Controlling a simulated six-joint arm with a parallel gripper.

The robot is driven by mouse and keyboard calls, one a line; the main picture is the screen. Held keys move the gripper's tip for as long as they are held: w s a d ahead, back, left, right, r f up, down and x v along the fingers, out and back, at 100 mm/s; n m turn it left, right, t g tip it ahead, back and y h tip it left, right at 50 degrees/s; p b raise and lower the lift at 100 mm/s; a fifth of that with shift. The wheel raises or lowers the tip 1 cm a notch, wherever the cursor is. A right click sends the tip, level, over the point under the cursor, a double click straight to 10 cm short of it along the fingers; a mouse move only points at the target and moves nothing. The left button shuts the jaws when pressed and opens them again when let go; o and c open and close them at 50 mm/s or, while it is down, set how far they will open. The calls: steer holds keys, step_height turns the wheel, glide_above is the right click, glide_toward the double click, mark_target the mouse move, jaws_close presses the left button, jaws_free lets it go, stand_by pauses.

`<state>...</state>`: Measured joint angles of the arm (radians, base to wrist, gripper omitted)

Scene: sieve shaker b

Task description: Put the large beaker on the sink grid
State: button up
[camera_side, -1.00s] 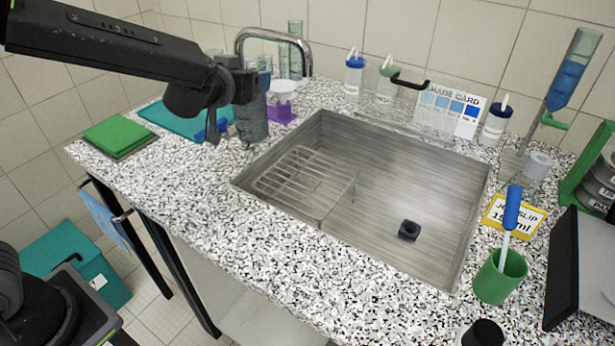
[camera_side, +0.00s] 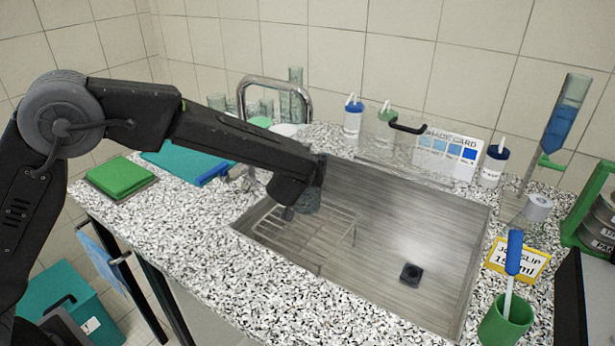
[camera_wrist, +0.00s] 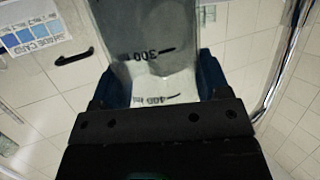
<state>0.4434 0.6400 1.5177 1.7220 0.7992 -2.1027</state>
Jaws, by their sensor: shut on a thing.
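The large beaker is clear, with dark 300 and 400 ml marks, and fills the upper middle of the wrist view (camera_wrist: 152,40). My gripper (camera_wrist: 155,85) is shut on it, a finger on either side. In the side view the grey, see-through beaker (camera_side: 316,188) shows at the end of my arm, partly hidden by my wrist. My gripper (camera_side: 303,190) there is over the left part of the sink, above the wire sink grid (camera_side: 338,222). The grid lies in the left part of the sink basin. I cannot tell the gap between beaker and grid.
The steel sink (camera_side: 425,215) is bare on its right, with a dark drain (camera_side: 411,274). A curved tap (camera_side: 275,82) stands behind it at the left. Wash bottles (camera_side: 353,118) and a shade card (camera_side: 447,153) line the back. A green cup (camera_side: 503,322) stands at the front right.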

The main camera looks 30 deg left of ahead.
steer(key=shift+d+f, duration=0.15)
steer(key=shift+f, duration=2.05)
steer(key=o, duration=1.3)
steer(key=shift+o, duration=0.2)
